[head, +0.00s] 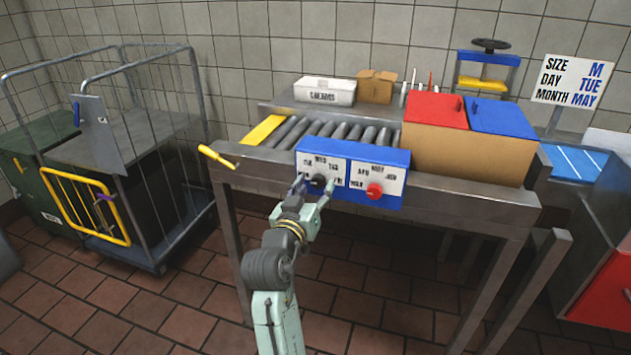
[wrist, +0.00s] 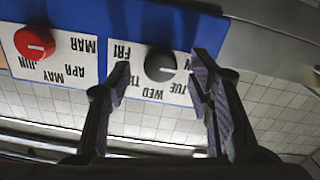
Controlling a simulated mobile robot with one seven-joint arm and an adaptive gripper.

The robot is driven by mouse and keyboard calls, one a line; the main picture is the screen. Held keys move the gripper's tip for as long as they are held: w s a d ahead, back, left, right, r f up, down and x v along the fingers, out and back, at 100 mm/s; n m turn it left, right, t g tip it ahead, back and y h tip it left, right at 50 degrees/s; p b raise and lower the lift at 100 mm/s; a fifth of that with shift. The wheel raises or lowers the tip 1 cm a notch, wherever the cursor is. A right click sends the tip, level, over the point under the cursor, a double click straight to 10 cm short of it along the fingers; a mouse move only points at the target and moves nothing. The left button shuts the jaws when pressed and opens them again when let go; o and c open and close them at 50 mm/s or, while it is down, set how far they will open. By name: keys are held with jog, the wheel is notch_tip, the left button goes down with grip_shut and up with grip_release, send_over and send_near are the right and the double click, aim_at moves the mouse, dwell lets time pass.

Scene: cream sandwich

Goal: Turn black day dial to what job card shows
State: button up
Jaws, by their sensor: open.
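The job card (head: 578,82) stands at the back right and reads SIZE M, DAY TUE, MONTH MAY. The black day dial (head: 319,180) is on the left white plate of the blue control box (head: 345,150). In the wrist view, upside down, the dial (wrist: 160,62) sits among the labels FRI, THU, WED, TUE and one partly hidden. Its white mark points right, towards the hidden label and TUE; I cannot tell which exactly. My gripper (head: 312,192) is open in front of the dial. Its fingers (wrist: 160,82) lie either side of the dial, apparently not touching.
A red month dial (head: 375,191) is right of the black one, with its own labels. Behind the box are rollers (head: 340,133) and a tan crate (head: 465,155) with red and blue lids. A yellow handle (head: 217,156) juts out at left. A wire cart (head: 150,130) stands far left.

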jog(key=shift+x, duration=0.85)
jog(key=shift+c, duration=0.3)
grip_shut()
